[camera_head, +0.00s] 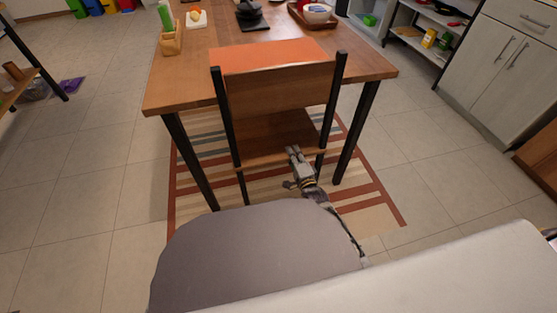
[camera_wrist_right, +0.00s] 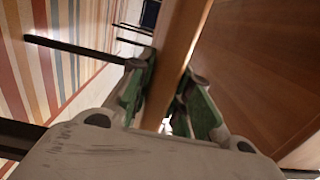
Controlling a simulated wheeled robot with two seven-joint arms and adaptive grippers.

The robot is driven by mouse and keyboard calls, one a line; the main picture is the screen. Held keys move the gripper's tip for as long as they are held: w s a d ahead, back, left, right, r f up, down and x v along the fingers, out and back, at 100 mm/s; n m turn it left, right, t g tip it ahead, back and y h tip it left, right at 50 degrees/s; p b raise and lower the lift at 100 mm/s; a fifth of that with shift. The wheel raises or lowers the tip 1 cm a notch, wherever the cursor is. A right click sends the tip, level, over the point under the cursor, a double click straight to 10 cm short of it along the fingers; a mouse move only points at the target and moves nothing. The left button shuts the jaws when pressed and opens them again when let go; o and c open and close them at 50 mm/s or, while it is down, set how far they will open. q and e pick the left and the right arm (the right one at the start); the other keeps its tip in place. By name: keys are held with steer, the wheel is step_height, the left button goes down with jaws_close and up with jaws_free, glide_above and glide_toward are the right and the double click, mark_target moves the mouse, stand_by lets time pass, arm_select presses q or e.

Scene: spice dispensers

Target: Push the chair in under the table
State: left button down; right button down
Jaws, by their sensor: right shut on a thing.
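The chair (camera_head: 280,86) has a wooden backrest, black metal posts and a wooden seat (camera_head: 270,132). It stands at the near side of the wooden table (camera_head: 170,85), its backrest close to the table's near edge. My right gripper (camera_head: 294,153) is at the seat's near edge. In the right wrist view the right gripper (camera_wrist_right: 170,95) has its green fingers on both sides of the wooden seat edge (camera_wrist_right: 185,45), shut on it. My left gripper is not in view.
A striped rug (camera_head: 385,207) lies under the table and chair. An orange mat (camera_head: 262,52), a wooden holder (camera_head: 171,40) and a tray with a bowl (camera_head: 317,12) are on the table. Shelves and a cabinet (camera_head: 500,70) stand at right.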

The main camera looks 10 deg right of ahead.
steer(key=shift+r, duration=0.15)
steer(key=c, duration=1.1)
jaws_free()
steer(key=shift+f, duration=0.2)
arm_select(q)
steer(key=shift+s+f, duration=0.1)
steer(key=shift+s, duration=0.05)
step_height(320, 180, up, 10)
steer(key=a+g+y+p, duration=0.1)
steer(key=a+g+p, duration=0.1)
steer(key=p, duration=0.4)
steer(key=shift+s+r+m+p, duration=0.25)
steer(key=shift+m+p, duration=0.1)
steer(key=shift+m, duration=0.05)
arm_select(e)
steer(key=s, duration=0.8)
steer(key=s+d, duration=0.1)
steer(key=s, duration=0.3)
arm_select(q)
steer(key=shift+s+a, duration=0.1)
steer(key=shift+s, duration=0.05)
arm_select(e)
steer(key=shift+s+f, duration=0.1)
steer(key=shift+s, duration=0.05)
